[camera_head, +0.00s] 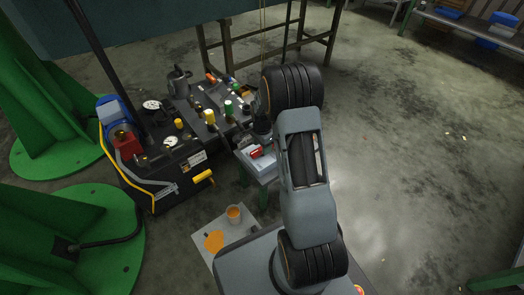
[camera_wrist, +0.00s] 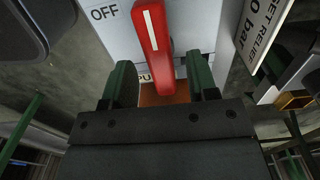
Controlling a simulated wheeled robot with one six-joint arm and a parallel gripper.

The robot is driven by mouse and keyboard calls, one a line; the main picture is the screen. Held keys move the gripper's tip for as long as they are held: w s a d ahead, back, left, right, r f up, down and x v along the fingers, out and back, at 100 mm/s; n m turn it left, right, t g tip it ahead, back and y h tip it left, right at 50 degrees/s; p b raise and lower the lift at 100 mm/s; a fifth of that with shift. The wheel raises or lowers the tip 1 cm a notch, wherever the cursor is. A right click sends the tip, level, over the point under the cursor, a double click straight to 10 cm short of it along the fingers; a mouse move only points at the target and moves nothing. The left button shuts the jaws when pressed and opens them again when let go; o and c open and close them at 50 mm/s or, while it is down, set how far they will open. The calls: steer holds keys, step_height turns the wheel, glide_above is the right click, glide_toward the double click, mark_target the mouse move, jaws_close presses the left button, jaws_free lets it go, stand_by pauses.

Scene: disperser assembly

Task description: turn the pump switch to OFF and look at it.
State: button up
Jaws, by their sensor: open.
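The pump switch is a red handle (camera_wrist: 153,40) with a white line along it, on a pale box (camera_wrist: 190,22). In the wrist view the handle stands nearly upright, its top leaning slightly left. The word OFF is printed left of its top, and a partly hidden label starting "PU" shows below. My gripper (camera_wrist: 160,72) is open, its green fingers on either side of the handle's lower end with gaps visible. Whether the fingers reach handle depth I cannot tell. In the head view the red switch (camera_head: 256,153) shows on the box beside my gripper (camera_head: 262,132).
A white panel with "SET RELIEF" and "0 bar" text (camera_wrist: 262,35) stands close right of the switch. The black machine (camera_head: 165,200) with gauges and coloured knobs is to the left. A paper with an orange spill and cup (camera_head: 234,213) lies in front.

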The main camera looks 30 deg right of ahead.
steer(key=shift+f, duration=0.85)
steer(key=shift+c, duration=0.3)
steer(key=c, duration=0.9)
steer(key=shift+o, duration=0.2)
